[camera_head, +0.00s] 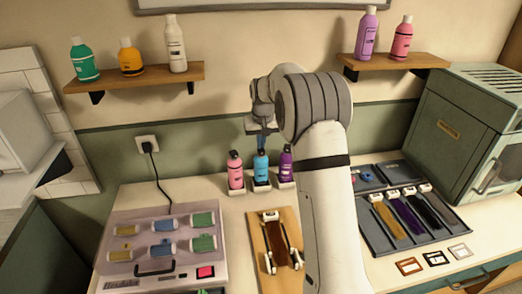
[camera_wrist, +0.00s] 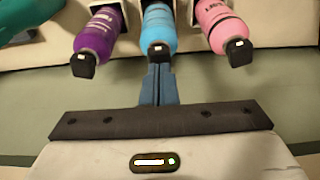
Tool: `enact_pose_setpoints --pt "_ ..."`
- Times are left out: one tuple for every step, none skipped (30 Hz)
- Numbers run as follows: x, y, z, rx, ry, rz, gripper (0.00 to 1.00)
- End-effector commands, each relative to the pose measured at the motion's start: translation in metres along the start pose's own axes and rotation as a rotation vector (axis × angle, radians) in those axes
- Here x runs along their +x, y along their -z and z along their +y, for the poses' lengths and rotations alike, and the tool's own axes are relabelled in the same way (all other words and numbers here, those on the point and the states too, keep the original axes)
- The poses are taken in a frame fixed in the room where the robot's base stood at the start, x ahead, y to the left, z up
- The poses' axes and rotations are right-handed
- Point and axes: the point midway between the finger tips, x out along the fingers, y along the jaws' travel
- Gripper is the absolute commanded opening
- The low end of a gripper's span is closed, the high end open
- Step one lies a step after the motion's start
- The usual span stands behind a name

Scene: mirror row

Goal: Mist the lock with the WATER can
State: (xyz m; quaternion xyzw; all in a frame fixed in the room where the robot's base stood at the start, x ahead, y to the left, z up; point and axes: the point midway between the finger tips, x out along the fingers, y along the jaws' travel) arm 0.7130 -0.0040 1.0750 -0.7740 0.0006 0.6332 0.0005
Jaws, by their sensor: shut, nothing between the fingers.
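Three spray bottles with black tops stand in a row of white holders at the back of the counter: pink (camera_head: 236,170), blue (camera_head: 261,168) and purple (camera_head: 286,165). Their lettering is too small to read, so I cannot tell which is WATER. The wrist view shows purple (camera_wrist: 100,32), blue (camera_wrist: 158,28) and pink (camera_wrist: 222,28). A brown lock (camera_head: 281,243) lies clamped on a wooden board (camera_head: 261,265), partly hidden by my arm. My gripper (camera_head: 264,141) is shut and empty above the blue bottle; its fingers (camera_wrist: 158,85) point at that bottle, apart from the neighbours.
A case of coloured rollers (camera_head: 124,215) stands at left, its cord running to a wall socket. A dark tray (camera_head: 372,228) of coloured locks lies at right, before a green cabinet (camera_head: 462,125). Two shelves (camera_head: 135,79) (camera_head: 395,62) hold more bottles.

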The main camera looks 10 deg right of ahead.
Motion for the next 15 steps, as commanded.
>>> enact_pose_setpoints --pt "0.0019 -0.0004 0.0 0.0 0.0 0.0 0.0" --pt "0.0025 -0.0005 0.0 0.0 0.0 0.0 0.0" --pt "0.0033 -0.0007 0.0 0.0 0.0 0.0 0.0" --pt "0.0039 -0.0008 0.0 0.0 0.0 0.0 0.0" --pt "0.0044 -0.0009 0.0 0.0 0.0 0.0 0.0" --pt "0.0052 -0.0011 0.0 0.0 0.0 0.0 0.0" --pt "0.0059 -0.0012 0.0 0.0 0.0 0.0 0.0" --pt "0.0065 -0.0014 0.0 0.0 0.0 0.0 0.0" --pt "0.0066 -0.0014 0.0 0.0 0.0 0.0 0.0" --pt "0.006 -0.0013 0.0 0.0 0.0 0.0 0.0" --pt "0.0057 -0.0012 0.0 0.0 0.0 0.0 0.0" --pt "0.0049 -0.001 0.0 0.0 0.0 0.0 0.0" --pt "0.0039 -0.0008 0.0 0.0 0.0 0.0 0.0" --pt "0.0025 -0.0005 0.0 0.0 0.0 0.0 0.0" --pt "0.0002 0.0 0.0 0.0 0.0 0.0 0.0"
